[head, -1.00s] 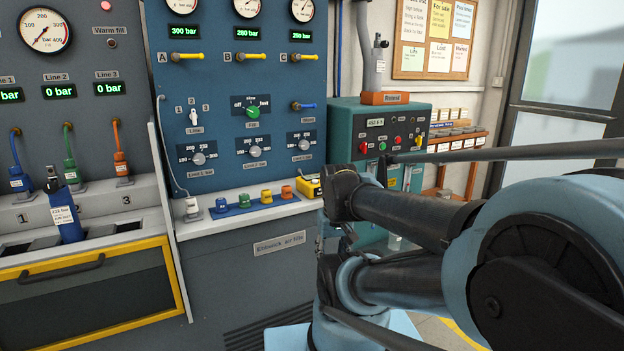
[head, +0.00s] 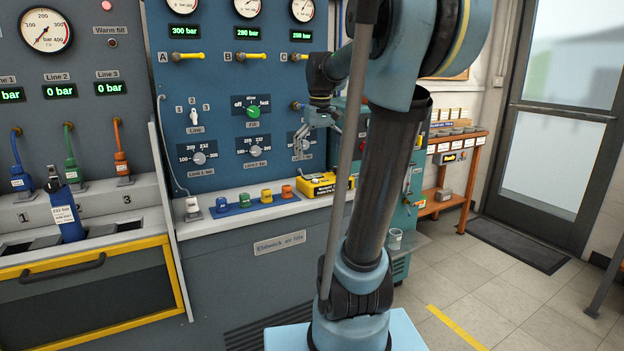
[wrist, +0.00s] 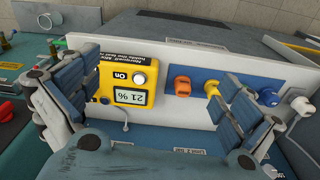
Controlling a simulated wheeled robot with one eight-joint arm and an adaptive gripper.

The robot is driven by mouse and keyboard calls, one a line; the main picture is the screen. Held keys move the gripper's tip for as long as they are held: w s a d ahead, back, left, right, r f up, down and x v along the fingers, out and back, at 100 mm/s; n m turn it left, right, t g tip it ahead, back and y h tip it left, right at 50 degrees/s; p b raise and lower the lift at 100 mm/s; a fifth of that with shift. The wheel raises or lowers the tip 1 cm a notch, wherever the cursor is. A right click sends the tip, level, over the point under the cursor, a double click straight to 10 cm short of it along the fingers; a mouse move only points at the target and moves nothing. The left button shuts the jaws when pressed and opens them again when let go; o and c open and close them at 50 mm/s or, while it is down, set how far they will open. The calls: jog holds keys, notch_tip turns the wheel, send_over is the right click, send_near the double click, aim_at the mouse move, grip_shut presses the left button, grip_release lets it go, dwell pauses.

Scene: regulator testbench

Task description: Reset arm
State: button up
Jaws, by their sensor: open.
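My arm stands raised in front of the blue panel in the head view. My gripper (head: 316,140) hangs from its end, fingers down, in front of the panel's right part. Its jaws are open with nothing between them. In the wrist view my gripper (wrist: 158,85) shows both fingers spread wide, above the white ledge. A yellow meter (head: 325,186) sits on that ledge below the gripper, apart from it.
A blue strip (head: 254,204) with several coloured caps lies on the ledge (head: 215,222), left of the meter. A blue bottle (head: 66,215) stands in the bay at left. My arm hides much of the green machine (head: 415,190). Floor (head: 500,290) is clear at right.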

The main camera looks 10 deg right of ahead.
jog(key=w+r+n, duration=0.1)
jog(key=w+r, duration=0.2)
jog(key=w, duration=0.4)
jog(key=w+r, duration=0.3)
jog(key=w, duration=0.5)
notch_tip(320, 180, down, 10)
jog(key=shift+d+r+g, duration=0.2)
jog(key=shift+d+g, duration=0.2)
